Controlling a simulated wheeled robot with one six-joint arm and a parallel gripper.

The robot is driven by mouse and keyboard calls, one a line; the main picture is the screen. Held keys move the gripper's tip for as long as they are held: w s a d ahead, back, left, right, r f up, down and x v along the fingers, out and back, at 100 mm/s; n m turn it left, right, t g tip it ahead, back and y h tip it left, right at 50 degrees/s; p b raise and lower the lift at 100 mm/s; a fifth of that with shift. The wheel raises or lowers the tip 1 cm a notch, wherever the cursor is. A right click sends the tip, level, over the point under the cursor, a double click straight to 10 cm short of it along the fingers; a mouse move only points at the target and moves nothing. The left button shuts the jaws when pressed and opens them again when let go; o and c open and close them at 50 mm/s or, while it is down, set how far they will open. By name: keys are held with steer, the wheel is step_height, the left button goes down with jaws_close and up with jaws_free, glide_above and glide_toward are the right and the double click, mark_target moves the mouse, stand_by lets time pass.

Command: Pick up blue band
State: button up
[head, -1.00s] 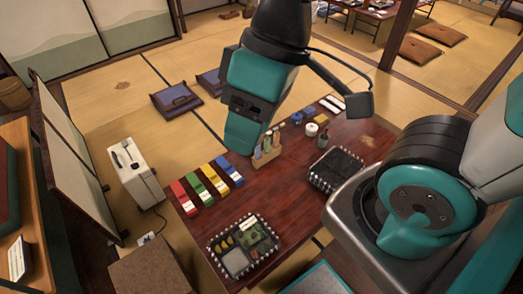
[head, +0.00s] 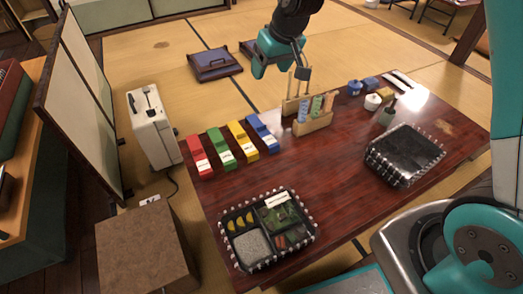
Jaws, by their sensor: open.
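The blue band (head: 262,133) lies on the dark red table at the right end of a row of coloured bands, beside the yellow band (head: 243,141). It looks like a flat strip with a white label, and nothing covers it. My gripper (head: 272,68) is in the air at the top centre, beyond the table's far edge in the picture. It is apart from the blue band, above and slightly right of it in the picture. It is open, and I see nothing held in it.
The green band (head: 221,147) and red band (head: 199,155) lie left of the yellow one. A wooden holder (head: 312,126) with small bottles stands right of the blue band. A filled bento box (head: 238,264) is in front; a black-lidded box (head: 376,172) is at right. The table's middle (head: 325,165) is clear.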

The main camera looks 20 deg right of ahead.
steer(key=m+t+h+b, duration=0.1)
steer(key=b, duration=0.6)
glide_toward(262, 127)
steer(key=b+x, duration=0.2)
steer(key=x, duration=0.1)
steer(key=w+b+x, duration=0.1)
steer(key=b+x, duration=0.2)
steer(key=shift+d+r+b, duration=0.1)
steer(key=shift+d+b, duration=0.05)
steer(key=shift+b, duration=0.2)
steer(key=b+x, duration=0.2)
steer(key=x, duration=0.1)
steer(key=s+b+x, duration=0.1)
steer(key=b+x, duration=0.1)
steer(key=shift+w+f, duration=0.1)
steer(key=shift+f, duration=0.35)
steer(key=shift+r, duration=0.15)
steer(key=c, duration=0.6)
